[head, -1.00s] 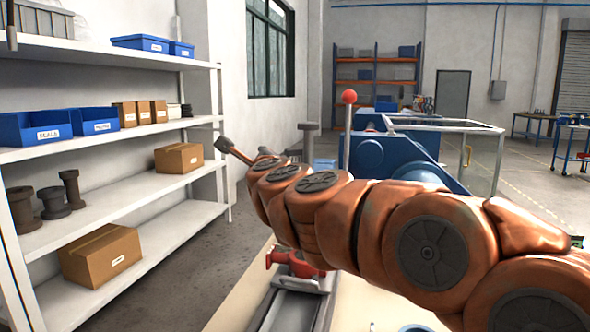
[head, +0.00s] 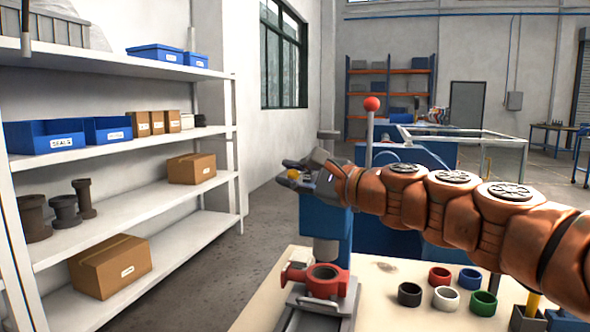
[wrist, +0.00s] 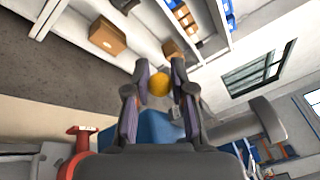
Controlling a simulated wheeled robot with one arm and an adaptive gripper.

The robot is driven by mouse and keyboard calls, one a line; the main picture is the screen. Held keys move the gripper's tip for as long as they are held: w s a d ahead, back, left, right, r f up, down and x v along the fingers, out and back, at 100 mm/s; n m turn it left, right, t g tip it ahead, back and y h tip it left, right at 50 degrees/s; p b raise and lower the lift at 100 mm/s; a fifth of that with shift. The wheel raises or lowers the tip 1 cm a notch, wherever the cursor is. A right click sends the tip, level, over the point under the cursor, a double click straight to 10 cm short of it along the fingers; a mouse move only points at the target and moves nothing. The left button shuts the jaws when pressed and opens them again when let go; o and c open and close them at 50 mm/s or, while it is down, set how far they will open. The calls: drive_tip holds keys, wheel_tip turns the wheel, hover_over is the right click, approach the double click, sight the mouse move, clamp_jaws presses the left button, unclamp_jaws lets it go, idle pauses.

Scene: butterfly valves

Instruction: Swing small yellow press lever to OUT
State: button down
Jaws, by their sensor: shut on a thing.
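The small yellow lever's round knob (head: 293,174) shows between my fingers at the left end of my arm in the head view. In the wrist view the yellow knob (wrist: 159,84) sits between the two fingertips. My gripper (head: 289,176) is shut on it; it also shows in the wrist view (wrist: 159,76). The blue press (head: 325,230) stands just below my gripper, its grey column top rising behind. The lever's shaft is hidden by my fingers and hand. No OUT mark is readable.
A red valve body (head: 300,274) sits on the press bed below. Several coloured rings, one of them green (head: 483,303), lie on the light bench (head: 395,270). White shelving (head: 150,225) stands to the left. A red-knobbed lever (head: 371,104) rises behind my arm.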

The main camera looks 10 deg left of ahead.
drive_tip(key=shift+s+d+f+n+g+y, duration=0.1)
drive_tip(key=shift+d+f+n+g+y, duration=0.1)
drive_tip(key=shift+n+g+y, duration=0.4)
drive_tip(key=c, duration=1)
unclamp_jaws()
drive_tip(key=shift+o, duration=0.2)
drive_tip(key=shift+r, duration=0.1)
drive_tip(key=v, duration=1.2)
drive_tip(key=shift+r, duration=0.2)
drive_tip(key=shift+h, duration=0.3)
